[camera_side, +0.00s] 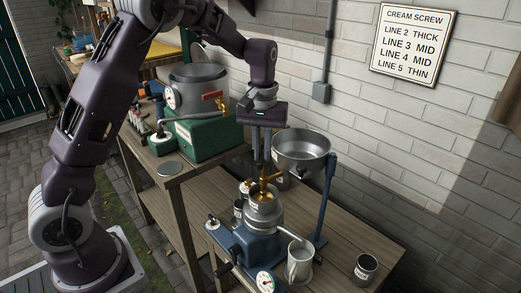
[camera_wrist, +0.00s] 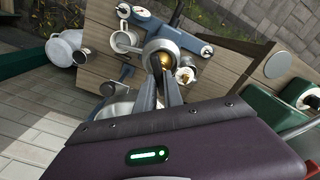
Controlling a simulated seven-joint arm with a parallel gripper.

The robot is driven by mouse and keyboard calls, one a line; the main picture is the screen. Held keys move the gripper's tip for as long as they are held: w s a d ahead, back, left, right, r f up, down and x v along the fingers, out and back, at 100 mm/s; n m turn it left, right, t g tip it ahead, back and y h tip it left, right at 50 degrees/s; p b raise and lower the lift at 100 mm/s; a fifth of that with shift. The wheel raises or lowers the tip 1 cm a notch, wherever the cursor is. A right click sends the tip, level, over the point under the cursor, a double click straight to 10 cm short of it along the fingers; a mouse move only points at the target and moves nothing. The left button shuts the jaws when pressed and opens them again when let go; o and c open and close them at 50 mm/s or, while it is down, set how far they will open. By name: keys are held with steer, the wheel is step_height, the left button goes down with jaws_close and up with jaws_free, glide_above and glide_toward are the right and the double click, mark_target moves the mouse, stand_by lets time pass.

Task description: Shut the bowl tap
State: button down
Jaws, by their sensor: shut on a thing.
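The steel supply bowl (camera_side: 301,146) stands on a blue post above the cream separator (camera_side: 250,236). Brass fittings, with the bowl tap (camera_side: 268,178) among them, show just left of and below the bowl, over the separator's steel top. My gripper (camera_side: 263,164) points down beside the bowl's left rim, its fingertips close together at the brass tap. In the wrist view my fingers (camera_wrist: 165,78) converge beside a brass part (camera_wrist: 164,60) over the round steel top. They are shut on the tap; the fingers hide the gripped part. The bowl shows partly behind them.
A steel mug (camera_side: 299,262) and a small labelled tin (camera_side: 364,270) stand on the wooden bench (camera_side: 335,225). A green machine with a gauge and drum (camera_side: 196,100) stands to the left. A sign (camera_side: 413,44) hangs on the brick wall. The bench's right side is mostly clear.

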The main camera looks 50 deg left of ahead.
steer(key=n, duration=0.3)
steer(key=w+n, duration=0.1)
steer(key=n, duration=0.6)
steer(key=shift+w+d+r, duration=0.1)
steer(key=shift+w+d, duration=0.15)
steer(key=shift+d, duration=0.1)
steer(key=shift+n, duration=0.4)
steer(key=c, duration=1.5)
jaws_free()
steer(key=shift+o, duration=0.2)
step_height(320, 180, up, 7)
